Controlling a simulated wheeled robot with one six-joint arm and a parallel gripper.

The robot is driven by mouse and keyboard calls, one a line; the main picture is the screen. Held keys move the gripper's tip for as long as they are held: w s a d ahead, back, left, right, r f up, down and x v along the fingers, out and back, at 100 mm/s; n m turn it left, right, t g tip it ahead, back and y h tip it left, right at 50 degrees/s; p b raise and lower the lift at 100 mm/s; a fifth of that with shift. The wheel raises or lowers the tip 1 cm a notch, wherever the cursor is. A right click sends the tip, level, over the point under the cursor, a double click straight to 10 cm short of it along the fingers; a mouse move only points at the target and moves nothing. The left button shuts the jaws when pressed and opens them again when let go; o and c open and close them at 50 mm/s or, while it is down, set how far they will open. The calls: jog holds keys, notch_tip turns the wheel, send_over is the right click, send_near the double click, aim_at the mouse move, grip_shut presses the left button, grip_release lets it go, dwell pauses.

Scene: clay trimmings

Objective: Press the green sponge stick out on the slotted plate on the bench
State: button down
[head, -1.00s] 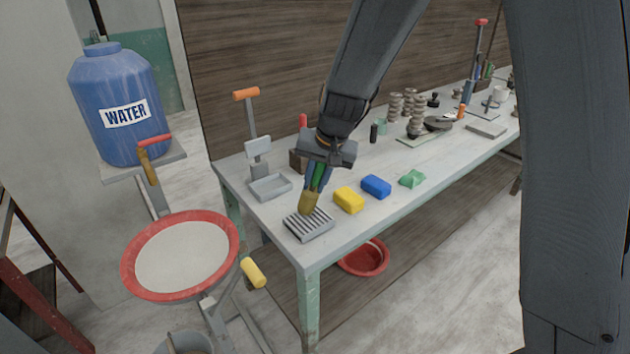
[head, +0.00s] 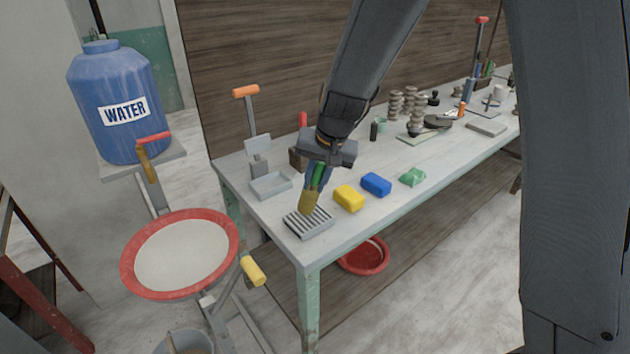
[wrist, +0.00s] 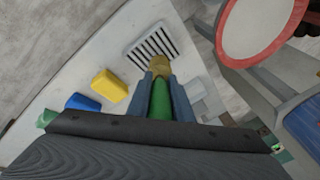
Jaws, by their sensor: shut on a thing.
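My gripper (head: 317,178) is shut on the green sponge stick (head: 317,174), which has a green handle and a yellow-brown sponge head. The stick points down, with its sponge head at the near-left part of the bench. The slotted plate (head: 322,226) is a grey ribbed plate near the bench's front corner. The sponge head meets the plate's back edge in the picture; I cannot tell if it touches or hovers. In the wrist view the green handle (wrist: 160,100) lies between the blue-grey fingers, and the slotted plate (wrist: 140,50) shows just beyond the sponge head.
A yellow sponge (head: 349,198), a blue sponge (head: 376,184) and a green piece (head: 413,177) lie to the right of the plate. A grey tray (head: 270,190) stands to its left. A red-rimmed basin (head: 128,272) is off the bench's left end. Several tools stand farther back.

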jog(key=shift+s+f+b, duration=0.1)
jog(key=shift+f+b, duration=0.25)
jog(key=shift+f, duration=0.2)
dwell(1.2)
jog(key=shift+r, duration=0.1)
jog(key=shift+r+p, duration=2.9)
jog(key=shift+r, duration=0.6)
